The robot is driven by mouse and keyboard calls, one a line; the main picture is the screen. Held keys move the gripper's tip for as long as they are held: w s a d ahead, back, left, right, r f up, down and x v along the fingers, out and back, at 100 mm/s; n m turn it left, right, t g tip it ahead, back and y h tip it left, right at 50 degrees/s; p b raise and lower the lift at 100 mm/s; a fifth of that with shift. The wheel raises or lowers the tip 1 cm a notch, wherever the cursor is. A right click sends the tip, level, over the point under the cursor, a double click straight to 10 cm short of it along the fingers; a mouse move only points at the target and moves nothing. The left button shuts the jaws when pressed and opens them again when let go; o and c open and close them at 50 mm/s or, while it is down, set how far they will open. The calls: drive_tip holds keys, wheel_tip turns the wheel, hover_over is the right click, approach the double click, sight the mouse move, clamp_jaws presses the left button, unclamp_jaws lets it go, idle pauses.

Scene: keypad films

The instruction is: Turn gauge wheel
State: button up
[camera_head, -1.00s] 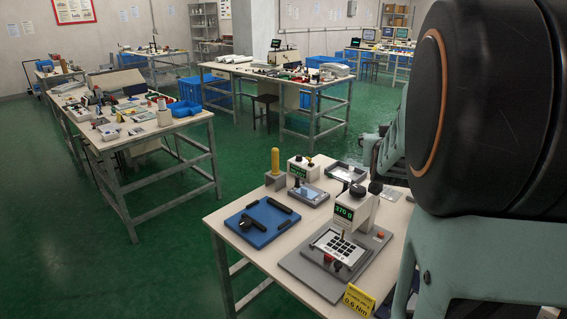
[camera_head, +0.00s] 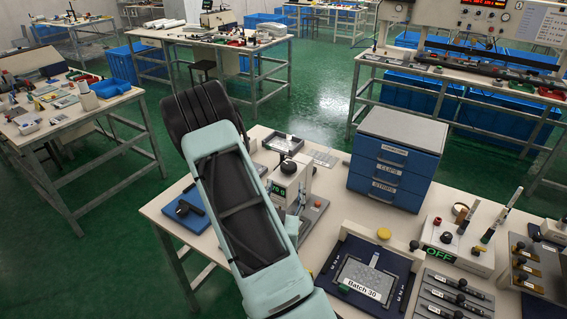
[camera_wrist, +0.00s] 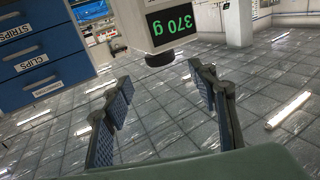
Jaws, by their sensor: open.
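The gauge (camera_head: 287,184) is a white housing with a green display and a black knob (camera_head: 289,168) on top. It stands on the bench, partly behind my arm. In the wrist view, the gauge display (camera_wrist: 171,20) reads 370 g, with a short black round part (camera_wrist: 158,56) under the housing. I cannot tell which part is the gauge wheel. My gripper (camera_wrist: 160,76) is open and empty, its two fingers apart below the black part in the picture. I see no contact with the gauge. In the head view, my arm hides most of the gauge's base and the keypad area.
A blue drawer cabinet (camera_head: 390,165) stands right of the gauge. A dark tray (camera_head: 328,262) holding a Batch 30 plate lies in front, with an OFF box (camera_head: 455,245) to its right. A blue fixture (camera_head: 187,210) is left of my arm. Little bench is free around the gauge.

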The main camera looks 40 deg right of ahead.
sight(288, 172)
drive_tip(key=p+x, duration=0.2)
drive_tip(key=x, duration=0.7)
drive_tip(key=shift+d+r, duration=0.1)
drive_tip(key=shift+d, duration=0.05)
drive_tip(key=shift+w+d, duration=0.45)
drive_tip(key=shift+w, duration=0.1)
drive_tip(key=shift+c, duration=0.3)
drive_tip(key=c, duration=1.1)
drive_tip(key=shift+o, duration=0.2)
